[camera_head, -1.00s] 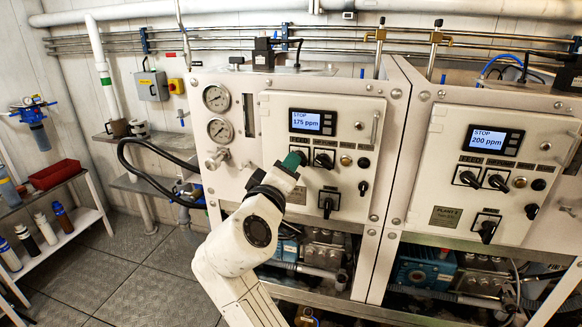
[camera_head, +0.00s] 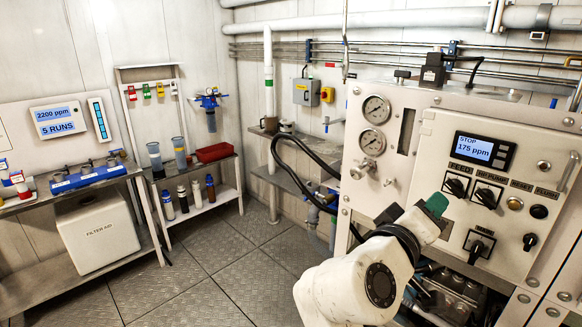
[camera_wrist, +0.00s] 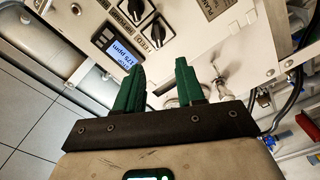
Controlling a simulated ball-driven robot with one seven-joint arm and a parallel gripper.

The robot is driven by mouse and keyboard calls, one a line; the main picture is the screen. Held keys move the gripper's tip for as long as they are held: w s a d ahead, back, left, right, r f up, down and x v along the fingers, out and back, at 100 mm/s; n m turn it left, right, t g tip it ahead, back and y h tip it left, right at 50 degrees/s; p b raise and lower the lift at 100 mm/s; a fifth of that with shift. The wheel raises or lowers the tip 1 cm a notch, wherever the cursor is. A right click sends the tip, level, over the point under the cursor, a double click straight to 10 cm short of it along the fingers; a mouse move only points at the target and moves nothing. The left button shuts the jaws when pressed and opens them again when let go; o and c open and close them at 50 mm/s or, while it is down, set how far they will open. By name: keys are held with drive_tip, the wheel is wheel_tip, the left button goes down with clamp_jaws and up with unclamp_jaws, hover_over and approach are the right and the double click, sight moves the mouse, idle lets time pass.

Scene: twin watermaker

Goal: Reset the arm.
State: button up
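My arm rises at the lower right of the head view. Its white links end in a dark wrist and my gripper (camera_head: 436,205), of which a green part shows in front of the watermaker panel (camera_head: 440,152). In the wrist view my gripper (camera_wrist: 163,88) has two green fingers spread apart with nothing between them. The panel's display (camera_head: 481,149) reads STOP 175 ppm. It also shows in the wrist view, at the upper left of the fingers. From these frames I cannot tell whether the gripper touches the panel.
Two gauges (camera_head: 375,110) and black hoses are left of the panel. A shelf holds a red bin (camera_head: 214,152) and bottles. A bench at the far left carries a blue tray (camera_head: 88,177), above a white FILTER AID box (camera_head: 97,236). The tiled floor (camera_head: 205,285) between is clear.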

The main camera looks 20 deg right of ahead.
drive_tip(key=s+f+n+g+y, duration=0.1)
drive_tip(key=s+f+y, duration=0.3)
drive_tip(key=f, duration=0.9)
drive_tip(key=s+f+y, duration=0.3)
drive_tip(key=f+y, duration=0.2)
drive_tip(key=f, duration=0.7)
drive_tip(key=s+a+f+g+y, duration=0.2)
drive_tip(key=s+a+f+y, duration=0.1)
drive_tip(key=s+a+f, duration=0.2)
drive_tip(key=s+a+f+g+y, duration=0.2)
drive_tip(key=s+a+f+y, duration=0.2)
drive_tip(key=s+f, duration=0.5)
drive_tip(key=s, duration=0.3)
drive_tip(key=shift+a+f+g, duration=0.35)
drive_tip(key=shift+a+g, duration=0.05)
